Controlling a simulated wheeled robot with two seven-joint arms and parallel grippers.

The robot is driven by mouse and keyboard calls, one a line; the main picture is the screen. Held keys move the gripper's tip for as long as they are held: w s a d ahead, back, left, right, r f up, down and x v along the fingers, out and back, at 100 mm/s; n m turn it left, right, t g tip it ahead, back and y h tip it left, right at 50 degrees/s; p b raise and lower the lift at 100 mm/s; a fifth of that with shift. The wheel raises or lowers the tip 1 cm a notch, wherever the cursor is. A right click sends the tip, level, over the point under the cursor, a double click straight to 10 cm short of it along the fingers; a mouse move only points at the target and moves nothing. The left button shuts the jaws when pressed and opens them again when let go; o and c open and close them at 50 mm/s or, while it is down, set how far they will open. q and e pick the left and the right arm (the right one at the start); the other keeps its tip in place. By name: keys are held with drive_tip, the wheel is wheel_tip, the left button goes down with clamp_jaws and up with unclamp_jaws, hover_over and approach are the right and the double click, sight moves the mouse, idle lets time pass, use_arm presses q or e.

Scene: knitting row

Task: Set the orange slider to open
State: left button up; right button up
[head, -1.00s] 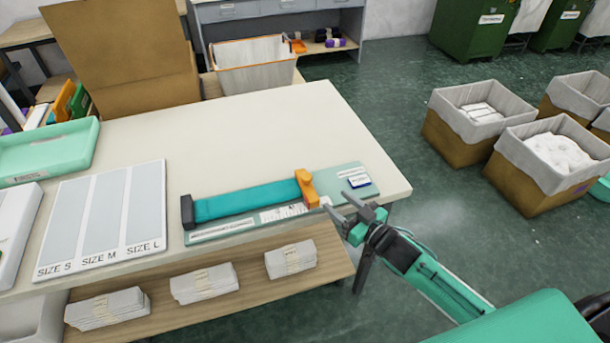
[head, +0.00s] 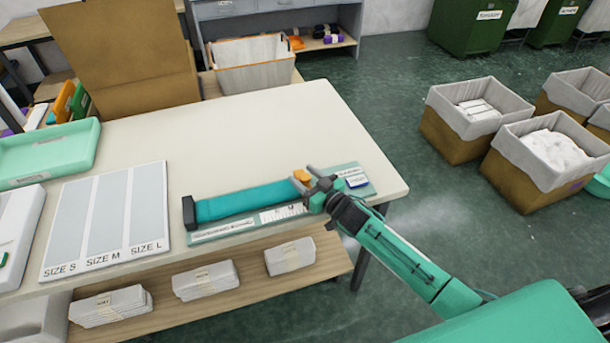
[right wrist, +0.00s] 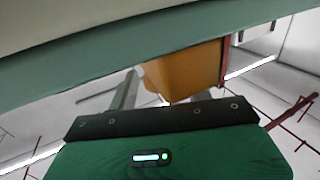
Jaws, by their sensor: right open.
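The orange slider (head: 301,176) sits at the right end of the teal bar (head: 245,201) on the pale green board. My right gripper (head: 305,180) is open at the slider, with its fingers pointing towards it and hiding much of it. In the right wrist view the orange slider (right wrist: 182,72) stands close ahead of the green palm, and a grey finger shows to its left. I cannot tell whether the fingers touch it. My left gripper is not in view.
The board lies near the front right corner of the white table (head: 270,125). A size chart (head: 106,220) and a mint tray (head: 48,152) lie to the left. Wrapped bundles lie on the shelf below. The table's back middle is clear.

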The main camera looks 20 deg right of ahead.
clamp_jaws()
drive_tip(key=d, duration=0.6)
drive_tip(key=shift+w+d, duration=0.2)
unclamp_jaws()
drive_tip(key=shift+d, duration=0.1)
drive_tip(key=shift+s, duration=0.1)
